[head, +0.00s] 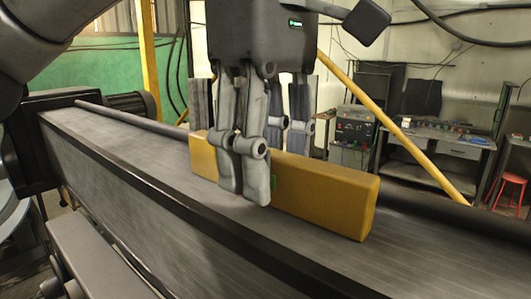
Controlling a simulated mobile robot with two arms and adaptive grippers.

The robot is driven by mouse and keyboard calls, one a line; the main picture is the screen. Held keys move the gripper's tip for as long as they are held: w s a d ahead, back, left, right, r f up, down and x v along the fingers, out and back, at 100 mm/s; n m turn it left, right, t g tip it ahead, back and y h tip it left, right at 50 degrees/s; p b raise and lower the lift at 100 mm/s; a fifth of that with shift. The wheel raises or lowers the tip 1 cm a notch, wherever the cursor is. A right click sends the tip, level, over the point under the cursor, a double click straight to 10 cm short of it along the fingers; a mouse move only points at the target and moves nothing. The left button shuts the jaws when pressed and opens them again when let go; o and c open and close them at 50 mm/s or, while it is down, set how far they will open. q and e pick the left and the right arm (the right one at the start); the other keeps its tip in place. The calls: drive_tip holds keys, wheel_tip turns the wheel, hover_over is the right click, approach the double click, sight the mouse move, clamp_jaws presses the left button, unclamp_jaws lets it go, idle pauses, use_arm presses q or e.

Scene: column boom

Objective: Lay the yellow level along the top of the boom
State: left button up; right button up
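The yellow level (325,196) is a long yellow bar in the middle of the head view. It stands on its narrow edge over the top of the boom (140,158), lined up roughly along it. Its lower edge looks to be on or very close to the boom's top face; I cannot tell for sure. My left gripper (262,165) points down from above and is shut on the level, left of its middle. The near finger covers part of its front face, and the far finger passes behind it. My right gripper is not in view.
A dark round bar (130,115) runs along the boom's far side. A yellow post (149,60) and a slanted yellow brace (395,125) stand behind. A workbench (440,150) and a red stool (509,190) are at the back right. The boom's top is clear in front of the level.

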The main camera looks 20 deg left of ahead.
use_arm(q)
drive_tip(key=shift+r, duration=0.1)
drive_tip(key=shift+r, duration=2.8)
drive_tip(key=shift+s+r, duration=0.1)
drive_tip(key=shift+r, duration=0.8)
